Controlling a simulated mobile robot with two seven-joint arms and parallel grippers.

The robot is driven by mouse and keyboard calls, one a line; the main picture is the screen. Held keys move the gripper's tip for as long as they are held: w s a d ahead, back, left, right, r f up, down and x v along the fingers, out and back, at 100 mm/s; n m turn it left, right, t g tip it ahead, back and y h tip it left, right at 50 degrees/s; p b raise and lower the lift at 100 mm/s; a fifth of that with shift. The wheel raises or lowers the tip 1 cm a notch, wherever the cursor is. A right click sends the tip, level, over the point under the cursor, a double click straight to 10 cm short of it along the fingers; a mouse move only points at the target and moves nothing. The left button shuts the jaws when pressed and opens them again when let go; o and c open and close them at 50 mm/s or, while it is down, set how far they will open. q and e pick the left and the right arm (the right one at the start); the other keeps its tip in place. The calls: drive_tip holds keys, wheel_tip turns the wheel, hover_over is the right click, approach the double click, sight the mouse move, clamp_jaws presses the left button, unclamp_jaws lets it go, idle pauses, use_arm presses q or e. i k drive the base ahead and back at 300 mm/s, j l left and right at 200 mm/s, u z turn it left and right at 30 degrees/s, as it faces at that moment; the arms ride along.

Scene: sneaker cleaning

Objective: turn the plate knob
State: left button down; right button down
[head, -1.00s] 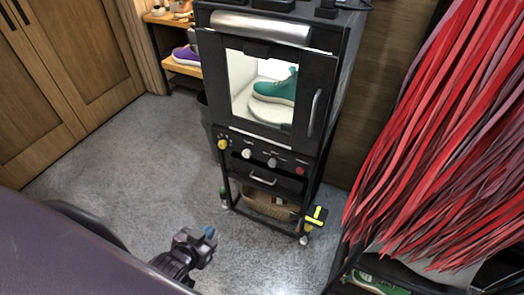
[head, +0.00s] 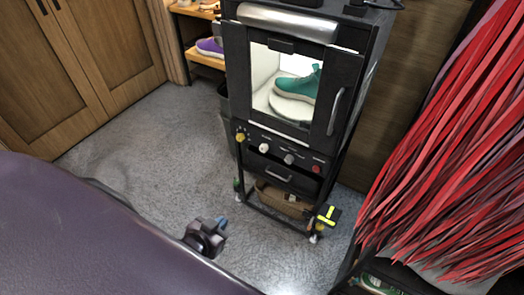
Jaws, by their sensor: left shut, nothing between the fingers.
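The black cleaning cabinet (head: 232,85) stands ahead, with a row of knobs below its window. The row holds a yellow knob (head: 240,137), a white knob (head: 264,147), a grey knob (head: 289,159) and a red knob (head: 317,169). Their labels are too small to read, so I cannot tell which is the plate knob. A green sneaker (head: 297,86) sits on a round white plate (head: 290,108) behind the window. My left gripper (head: 218,228) is shut and empty, low in the picture, apart from the cabinet and its knobs. My right gripper is not in view.
A drawer handle (head: 271,177) and a vertical door handle (head: 335,111) stick out from the cabinet. Red hanging strips (head: 450,150) fill the right side. A black-and-yellow item (head: 328,215) is by the cabinet's lower right corner. Grey floor (head: 150,155) is clear at left.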

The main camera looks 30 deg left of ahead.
sight(264, 147)
drive_tip(key=j+u, duration=0.2)
drive_tip(key=j, duration=1.45)
drive_tip(key=j+u, duration=0.15)
drive_tip(key=j, duration=1.45)
